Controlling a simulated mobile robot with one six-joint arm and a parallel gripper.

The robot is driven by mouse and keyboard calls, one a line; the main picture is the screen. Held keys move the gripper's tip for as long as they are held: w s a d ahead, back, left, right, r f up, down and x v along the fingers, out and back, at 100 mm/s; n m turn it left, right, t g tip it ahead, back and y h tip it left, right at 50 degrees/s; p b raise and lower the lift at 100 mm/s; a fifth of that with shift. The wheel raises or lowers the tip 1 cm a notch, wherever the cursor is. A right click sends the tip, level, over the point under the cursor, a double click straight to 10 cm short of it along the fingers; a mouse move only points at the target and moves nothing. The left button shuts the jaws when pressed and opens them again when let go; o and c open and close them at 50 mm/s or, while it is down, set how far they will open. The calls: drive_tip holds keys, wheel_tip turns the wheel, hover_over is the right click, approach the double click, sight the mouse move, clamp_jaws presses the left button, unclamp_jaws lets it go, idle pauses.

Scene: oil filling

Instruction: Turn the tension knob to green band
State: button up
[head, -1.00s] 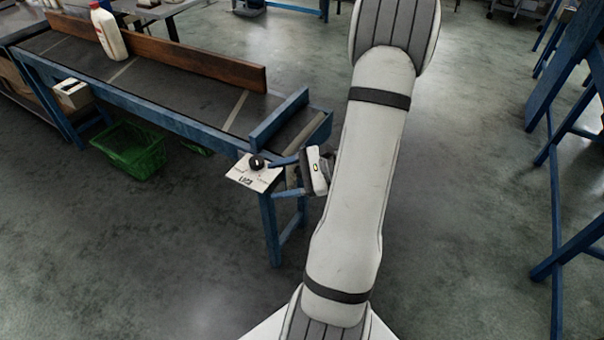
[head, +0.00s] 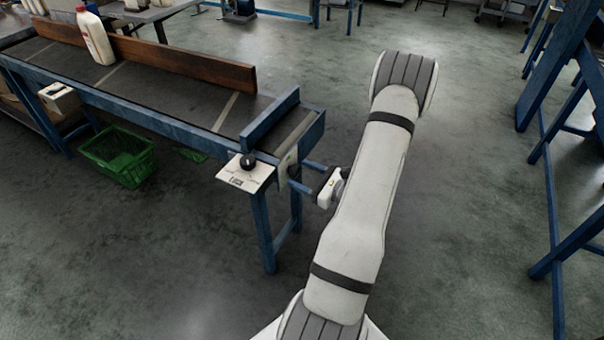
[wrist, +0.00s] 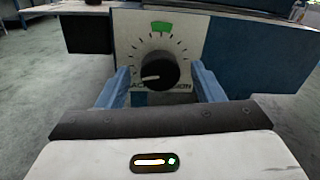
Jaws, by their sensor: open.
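The black tension knob (wrist: 152,71) sits on a white dial plate (wrist: 188,32) in the wrist view, with tick marks around it. Its white pointer line points left and slightly down. The green band (wrist: 161,28) is at the top of the dial, above the knob.
The conveyor bench (head: 150,122) runs to the upper left, with a wooden board (head: 180,62) and a white bottle (head: 96,36) on it. A green crate (head: 118,155) stands on the floor below. A blue frame (head: 562,100) stands at the right. The floor between is open.

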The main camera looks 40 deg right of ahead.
drive_tip(key=shift+w+a, duration=0.2)
drive_tip(key=shift+w, duration=0.25)
drive_tip(key=shift+c, duration=0.2)
drive_tip(key=c, duration=0.9)
